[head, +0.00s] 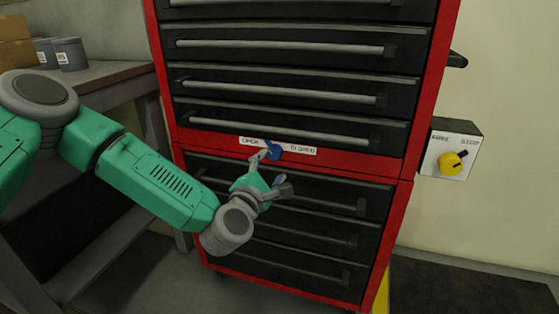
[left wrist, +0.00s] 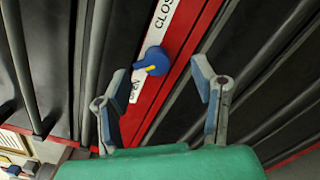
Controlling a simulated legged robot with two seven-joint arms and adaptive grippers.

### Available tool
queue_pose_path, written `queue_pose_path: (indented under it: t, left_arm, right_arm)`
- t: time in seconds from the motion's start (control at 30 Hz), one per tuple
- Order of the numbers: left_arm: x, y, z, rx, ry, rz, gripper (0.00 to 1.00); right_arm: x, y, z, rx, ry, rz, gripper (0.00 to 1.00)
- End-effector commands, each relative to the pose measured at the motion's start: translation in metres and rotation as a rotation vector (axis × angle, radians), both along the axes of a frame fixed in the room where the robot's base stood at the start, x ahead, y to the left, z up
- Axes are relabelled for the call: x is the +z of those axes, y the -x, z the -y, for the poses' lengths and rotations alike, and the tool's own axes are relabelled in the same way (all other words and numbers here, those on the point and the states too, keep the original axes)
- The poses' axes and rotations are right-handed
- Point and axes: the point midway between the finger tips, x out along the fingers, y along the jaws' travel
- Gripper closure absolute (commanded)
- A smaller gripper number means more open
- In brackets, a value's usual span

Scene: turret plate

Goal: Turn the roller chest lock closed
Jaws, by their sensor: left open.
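The roller chest lock is a blue knob (head: 274,151) on the red band of the chest, between the words OPEN on the left and CLOSED on the right. The knob also shows in the left wrist view (left wrist: 154,58), with a yellow mark on the side toward the OPEN end of the label. My left gripper (head: 270,169) is open in front of the lock. In the left wrist view its fingers (left wrist: 160,76) stand either side of the knob, the left finger closer. I cannot tell whether it touches. My right gripper is not in view.
The red roller chest (head: 411,170) has black drawers with long bar handles above and below the lock. A workbench (head: 105,72) with cardboard boxes (head: 15,45) and grey tubs (head: 70,54) stands at left.

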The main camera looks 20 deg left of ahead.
Motion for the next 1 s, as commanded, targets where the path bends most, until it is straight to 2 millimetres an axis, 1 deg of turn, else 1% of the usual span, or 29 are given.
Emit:
queue_pose_path:
  t: [0.03,0.1,0.2,0.3,0.4,0.5,0.6,0.73,0.77,0.8,0.9,1.0]
  left_arm:
    - [-0.002,-0.011,-0.003,0.005,0.002,0.003,0.47]
    - [-0.004,-0.025,-0.005,0.004,0.005,0.002,0.47]
    - [-0.004,-0.042,-0.009,0.005,0.010,0.002,0.47]
    - [-0.004,-0.054,-0.008,0.004,0.010,0.000,0.47]
    - [-0.003,-0.061,-0.005,0.003,0.007,0.000,0.47]
    - [-0.001,-0.064,-0.001,0.002,0.004,-0.001,0.47]
    - [0.000,-0.065,0.002,0.002,0.000,-0.001,0.47]
    - [0.000,-0.065,0.001,0.002,0.001,-0.001,0.47]
    - [-0.001,-0.065,0.000,0.002,0.002,-0.001,0.51]
    - [-0.001,-0.065,-0.001,0.002,0.004,-0.001,0.65]
    - [-0.003,-0.065,-0.003,0.002,0.006,-0.003,0.96]
    - [-0.005,-0.065,-0.006,0.003,0.008,-0.007,0.96]
  right_arm:
    - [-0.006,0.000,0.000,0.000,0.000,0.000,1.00]
    - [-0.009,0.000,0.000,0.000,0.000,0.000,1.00]
    - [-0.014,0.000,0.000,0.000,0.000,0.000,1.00]
    - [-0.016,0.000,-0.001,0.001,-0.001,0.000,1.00]
    - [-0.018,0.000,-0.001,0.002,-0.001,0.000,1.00]
    - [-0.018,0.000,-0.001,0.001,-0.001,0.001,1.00]
    - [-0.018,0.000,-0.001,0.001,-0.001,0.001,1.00]
    - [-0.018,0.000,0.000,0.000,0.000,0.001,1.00]
    - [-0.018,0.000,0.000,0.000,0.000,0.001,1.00]
    - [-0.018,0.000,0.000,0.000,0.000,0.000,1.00]
    - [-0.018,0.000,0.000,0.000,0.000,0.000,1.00]
    - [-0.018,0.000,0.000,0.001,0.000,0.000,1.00]
